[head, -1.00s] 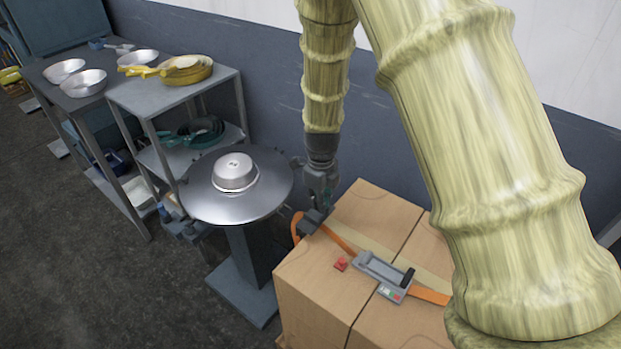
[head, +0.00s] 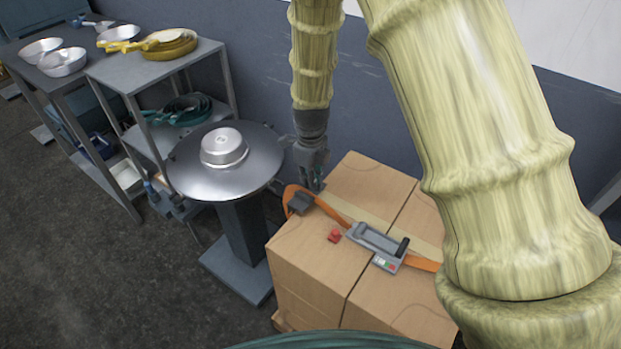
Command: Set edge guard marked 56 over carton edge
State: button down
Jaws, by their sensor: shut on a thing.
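A dark edge guard (head: 300,203) is at the upper left edge of the carton stack (head: 318,262), beside a loop of orange strap (head: 330,211). Its marking is too small to read. My gripper (head: 315,187) points down at that edge and is shut on the guard. The fingertips are small and partly merge with the dark guard. I cannot tell whether the guard rests fully on the edge. A grey strapping tool (head: 377,243) with a black handle lies on the carton top on the strap.
A small red piece (head: 334,236) lies on the carton. Left of it is a round metal stand (head: 185,183) with an upturned silver pan (head: 223,147). Shelves (head: 210,52) with pans stand further left. My arm hides the carton's right side. The floor at left is clear.

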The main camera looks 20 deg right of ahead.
aim_at(310, 191)
jog(key=shift+f+b, duration=1.3)
jog(key=shift+f, duration=0.15)
jog(key=shift+f+b, duration=0.3)
jog(key=shift+f, duration=1)
jog(key=c, duration=1.5)
grip_release()
jog(key=shift+r, duration=0.1)
notch_tip(310, 191, up, 12)
jog(key=shift+f, duration=0.1)
